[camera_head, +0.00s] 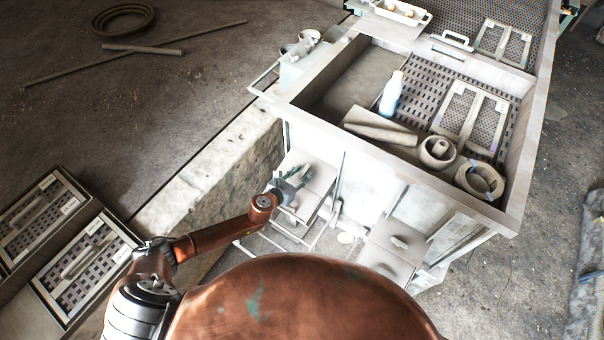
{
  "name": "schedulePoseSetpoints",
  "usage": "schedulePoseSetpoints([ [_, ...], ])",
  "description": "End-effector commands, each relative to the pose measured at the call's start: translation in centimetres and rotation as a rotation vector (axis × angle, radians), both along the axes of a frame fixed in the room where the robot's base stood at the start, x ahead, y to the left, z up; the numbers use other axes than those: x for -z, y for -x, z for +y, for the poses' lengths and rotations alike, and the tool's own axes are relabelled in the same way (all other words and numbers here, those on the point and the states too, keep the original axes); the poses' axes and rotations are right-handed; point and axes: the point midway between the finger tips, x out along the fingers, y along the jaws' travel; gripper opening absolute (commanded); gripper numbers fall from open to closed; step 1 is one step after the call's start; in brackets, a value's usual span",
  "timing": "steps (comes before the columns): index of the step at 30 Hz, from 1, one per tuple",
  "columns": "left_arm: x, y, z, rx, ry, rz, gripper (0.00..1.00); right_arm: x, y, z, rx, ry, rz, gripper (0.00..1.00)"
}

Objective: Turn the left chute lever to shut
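My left gripper (293,179) reaches in from the left on its copper-coloured arm. It is at the left chute (318,180), a pale box-like piece on the near side of the big grey bin. The gripper covers part of the chute's top, and I cannot make out the left lever under it. The fingers are too small to tell whether they are open or shut on something. The right chute (385,262) is a similar pale piece further right, with a small dark lever or handle (399,242) on its top. My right gripper is not in view.
The bin (330,128) holds a white-blue bottle (391,93), ring-shaped parts (479,180) and a framed grille (470,117). A low concrete ledge (212,180) runs left of the chute. Framed panels (84,264) lie at lower left.

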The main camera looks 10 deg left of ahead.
Motion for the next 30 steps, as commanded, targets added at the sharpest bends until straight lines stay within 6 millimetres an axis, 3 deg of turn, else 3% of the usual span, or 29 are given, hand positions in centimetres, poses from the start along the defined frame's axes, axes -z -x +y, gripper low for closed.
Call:
schedulePoseSetpoints([
  [14, 0.0, 0.0, 0.0, 0.000, 0.001, 0.000, 0.00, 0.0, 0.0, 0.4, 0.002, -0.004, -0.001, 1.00],
  [23, 0.0, 0.0, 0.0, -0.009, 0.003, 0.001, 0.00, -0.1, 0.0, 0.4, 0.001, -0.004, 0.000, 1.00],
  [30, -0.2, 0.1, -0.2, -0.087, 0.026, 0.012, 0.00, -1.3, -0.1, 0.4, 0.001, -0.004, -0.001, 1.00],
])
